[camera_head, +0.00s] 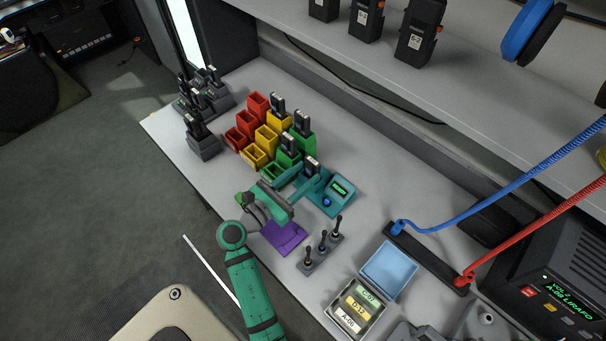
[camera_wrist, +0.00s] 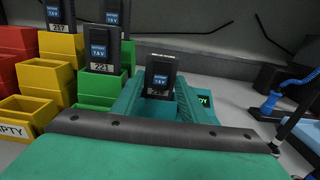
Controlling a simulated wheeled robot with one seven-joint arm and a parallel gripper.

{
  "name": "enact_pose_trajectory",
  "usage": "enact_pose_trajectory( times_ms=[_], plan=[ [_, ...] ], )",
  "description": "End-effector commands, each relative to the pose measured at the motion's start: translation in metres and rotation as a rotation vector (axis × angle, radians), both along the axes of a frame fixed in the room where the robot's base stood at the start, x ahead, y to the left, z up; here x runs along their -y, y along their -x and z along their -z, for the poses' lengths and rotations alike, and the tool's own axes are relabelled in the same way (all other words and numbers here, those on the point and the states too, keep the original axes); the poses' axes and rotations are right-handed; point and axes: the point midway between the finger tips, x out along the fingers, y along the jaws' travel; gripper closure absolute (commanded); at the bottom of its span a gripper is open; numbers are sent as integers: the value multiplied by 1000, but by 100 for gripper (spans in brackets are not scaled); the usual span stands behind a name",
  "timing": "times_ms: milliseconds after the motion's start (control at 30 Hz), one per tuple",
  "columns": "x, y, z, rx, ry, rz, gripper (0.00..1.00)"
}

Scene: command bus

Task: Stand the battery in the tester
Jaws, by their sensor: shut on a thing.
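A dark battery (camera_wrist: 161,78) with a blue and white label stands upright between the teal fingers of my gripper (camera_wrist: 158,103), which is shut on it. In the head view the battery (camera_head: 312,165) is at the tip of my gripper (camera_head: 307,180), at the left side of the teal tester (camera_head: 341,188). The tester has a lit green screen and a blue knob. In the wrist view the tester (camera_wrist: 205,112) is partly hidden behind the fingers. The battery's lower end is hidden, so I cannot tell whether it is in the tester's socket or above it.
Red (camera_head: 257,104), yellow (camera_head: 266,137) and green bins (camera_head: 289,158) stand left of the tester, some holding batteries. Dark racks (camera_head: 203,146) are further left. A purple pad (camera_head: 284,236), small levers (camera_head: 322,248) and a blue tray (camera_head: 389,269) lie in front and right.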

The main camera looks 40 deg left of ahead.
Motion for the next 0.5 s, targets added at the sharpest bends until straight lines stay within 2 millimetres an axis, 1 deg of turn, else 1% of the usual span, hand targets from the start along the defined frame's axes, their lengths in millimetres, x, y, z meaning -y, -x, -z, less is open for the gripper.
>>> enact_pose_trajectory(
  times_ms=[100,133,167,200,500],
  plan=[
    [0,0,1,0,0,0,89],
    [0,0,1,0,0,0,56],
    [0,0,1,0,0,0,49],
    [0,0,1,0,0,0,39],
    [0,1,2,-1,1,0,39]
  ],
)
